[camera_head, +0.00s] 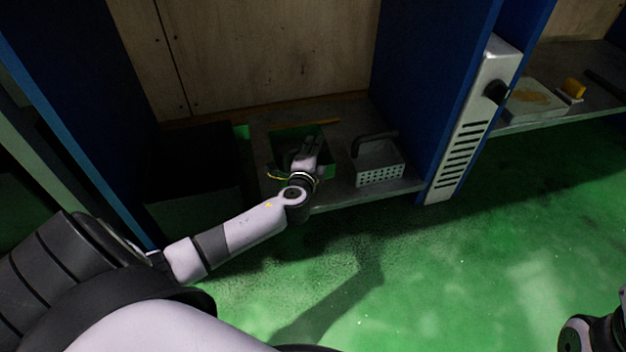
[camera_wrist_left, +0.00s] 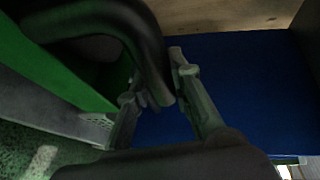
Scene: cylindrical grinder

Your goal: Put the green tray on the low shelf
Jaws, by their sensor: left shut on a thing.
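The green tray (camera_head: 284,138) is at the low shelf (camera_head: 347,193), left of a grey perforated basket. I cannot tell if its underside touches the shelf. My left gripper (camera_head: 302,152) reaches over the tray from the front and hides part of it. In the left wrist view, the gripper's fingers (camera_wrist_left: 160,98) are closed around a curved black handle (camera_wrist_left: 146,45) beside the tray's green wall (camera_wrist_left: 45,65). My right arm shows only at the bottom right corner, and its gripper is out of the picture.
The grey perforated basket (camera_head: 379,170) with a black handle stands right of the tray. A dark box (camera_head: 190,205) stands left. Blue panels (camera_head: 425,75) bound the bay, with a wooden wall (camera_head: 270,50) behind. The green floor (camera_head: 450,270) in front is clear.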

